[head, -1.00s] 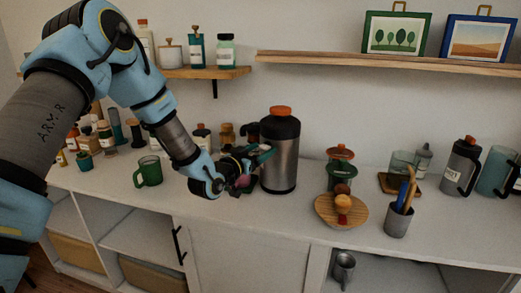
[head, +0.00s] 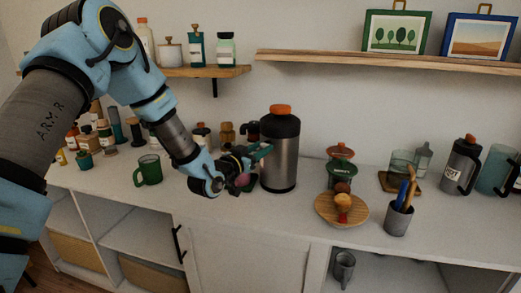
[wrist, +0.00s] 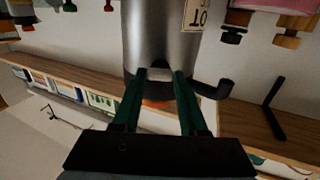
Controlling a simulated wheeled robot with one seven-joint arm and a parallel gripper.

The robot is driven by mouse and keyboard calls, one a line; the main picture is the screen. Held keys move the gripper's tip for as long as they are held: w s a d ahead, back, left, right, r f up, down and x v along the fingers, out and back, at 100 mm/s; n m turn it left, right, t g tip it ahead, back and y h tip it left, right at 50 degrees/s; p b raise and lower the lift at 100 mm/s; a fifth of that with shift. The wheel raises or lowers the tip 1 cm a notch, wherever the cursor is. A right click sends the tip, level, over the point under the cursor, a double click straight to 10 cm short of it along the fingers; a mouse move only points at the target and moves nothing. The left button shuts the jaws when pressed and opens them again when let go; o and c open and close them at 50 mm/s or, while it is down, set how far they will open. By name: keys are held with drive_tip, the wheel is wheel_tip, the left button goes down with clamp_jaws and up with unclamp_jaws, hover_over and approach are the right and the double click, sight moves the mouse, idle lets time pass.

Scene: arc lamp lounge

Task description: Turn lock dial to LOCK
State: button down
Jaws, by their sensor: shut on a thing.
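A tall steel flask (head: 281,160) with a dark top and an orange cap (head: 280,109) stands upright on the counter. In the wrist view the flask body (wrist: 185,45) appears upside down, with a pale label (wrist: 197,15) only partly readable. My gripper (head: 264,152) is at the flask's left front side. The orange cap is partly hidden behind the fingers.
A green mug (head: 149,171) stands left of my gripper. A round wooden board (head: 325,212), lidded jars (head: 341,172) and a utensil cup (head: 398,220) stand to the right. A wooden shelf (head: 400,62) runs above. The counter front is mostly clear.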

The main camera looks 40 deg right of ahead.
drive_tip(key=shift+f, duration=0.1)
drive_tip(key=m+b, duration=1.7)
drive_tip(key=b, duration=1.4)
drive_tip(key=shift+s+m, duration=0.1)
drive_tip(key=shift+m, duration=0.3)
drive_tip(key=shift+c, duration=2.2)
unclamp_jaws()
